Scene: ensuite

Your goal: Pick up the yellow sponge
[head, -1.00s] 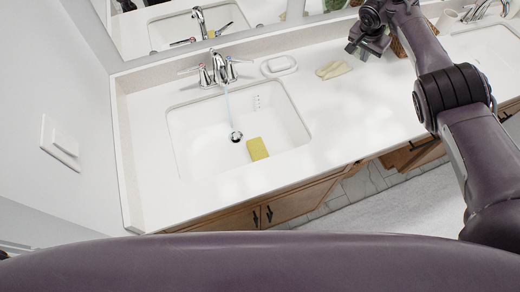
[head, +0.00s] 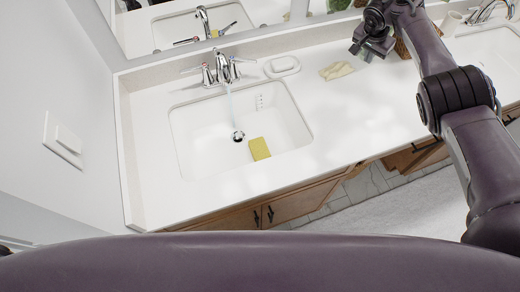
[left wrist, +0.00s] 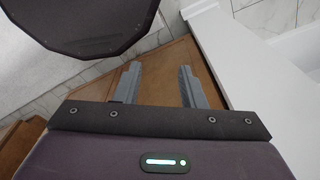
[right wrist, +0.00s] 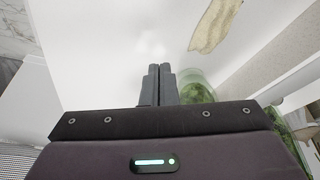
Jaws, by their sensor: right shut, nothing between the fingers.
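The yellow sponge (head: 259,149) lies on the floor of the white sink basin (head: 200,150), right of the drain, in the head view. My right gripper (head: 357,50) is above the counter toward the back right, well away from the sponge. In the right wrist view its fingers (right wrist: 159,70) are together and empty. My left gripper (left wrist: 158,82) shows only in the left wrist view, with its fingers wide apart and empty, in front of the wooden cabinet. The sponge shows in neither wrist view.
A chrome faucet (head: 221,68) runs water into the basin. A soap dish (head: 282,66) stands behind the basin. A crumpled beige cloth (head: 336,70) lies on the counter near my right gripper, also in the right wrist view (right wrist: 214,27). The counter (head: 350,115) right of the basin is clear.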

